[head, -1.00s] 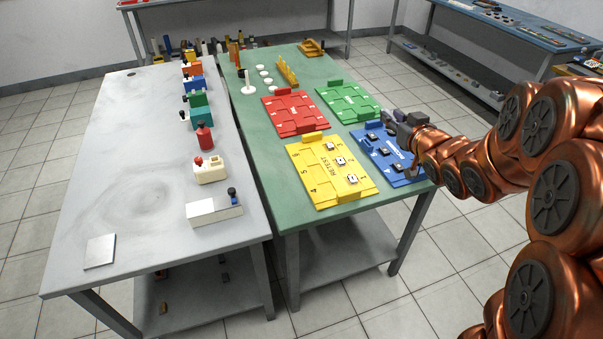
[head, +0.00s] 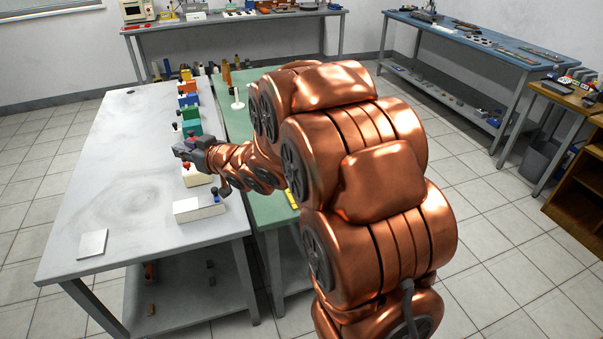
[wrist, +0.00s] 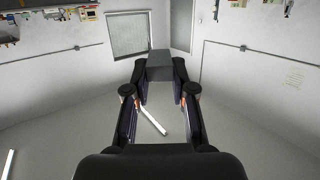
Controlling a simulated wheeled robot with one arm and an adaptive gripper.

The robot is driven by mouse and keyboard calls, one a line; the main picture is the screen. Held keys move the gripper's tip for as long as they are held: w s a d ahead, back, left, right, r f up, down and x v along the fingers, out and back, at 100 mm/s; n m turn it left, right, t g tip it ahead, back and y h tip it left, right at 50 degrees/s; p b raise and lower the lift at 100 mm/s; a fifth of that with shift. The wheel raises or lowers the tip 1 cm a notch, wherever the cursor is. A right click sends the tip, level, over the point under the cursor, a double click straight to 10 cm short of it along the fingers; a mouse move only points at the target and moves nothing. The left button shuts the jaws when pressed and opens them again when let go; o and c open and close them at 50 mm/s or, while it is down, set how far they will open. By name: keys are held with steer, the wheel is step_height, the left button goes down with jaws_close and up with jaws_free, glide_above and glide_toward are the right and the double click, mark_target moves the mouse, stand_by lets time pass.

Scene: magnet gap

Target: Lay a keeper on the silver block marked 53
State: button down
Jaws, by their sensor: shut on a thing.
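My gripper (head: 182,152) is held over the grey table, above and left of the cream block with the red knob. In the wrist view my gripper (wrist: 160,88) has its fingers closed on a dark grey block (wrist: 160,66), which may be a keeper. A long pale silver block (head: 198,209) with a blue knob lies near the table's right front edge. No number can be read on it, so I cannot tell which block is marked 53.
The grey table (head: 130,190) is mostly bare on its left, with a flat silver plate (head: 92,243) at the front left. Several coloured blocks with knobs line its right edge. The green table (head: 268,203) adjoins it on the right, largely hidden.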

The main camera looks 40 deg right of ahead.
steer(key=s+d+f+m+h+b, duration=0.2)
steer(key=d+f, duration=0.5)
steer(key=d, duration=0.7)
steer(key=s+d+f+m+h+b, duration=0.2)
steer(key=d+f, duration=0.5)
steer(key=d, duration=0.7)
steer(key=s+d+f+m+h+b, duration=0.3)
steer(key=d+f+h+b, duration=0.2)
steer(key=d, duration=0.9)
steer(key=shift+s+f+b, duration=0.2)
steer(key=shift+f+b, duration=0.5)
steer(key=shift+s+f+b, duration=0.2)
steer(key=shift+f+b, duration=0.45)
steer(key=shift+s+a, duration=0.1)
steer(key=shift+a, duration=0.05)
steer(key=shift+f, duration=0.2)
steer(key=shift+s+f+b, duration=0.1)
steer(key=shift+f+b, duration=0.8)
steer(key=shift+f, duration=0.9)
steer(key=shift+f, duration=0.3)
steer(key=c, duration=0.9)
jaws_free()
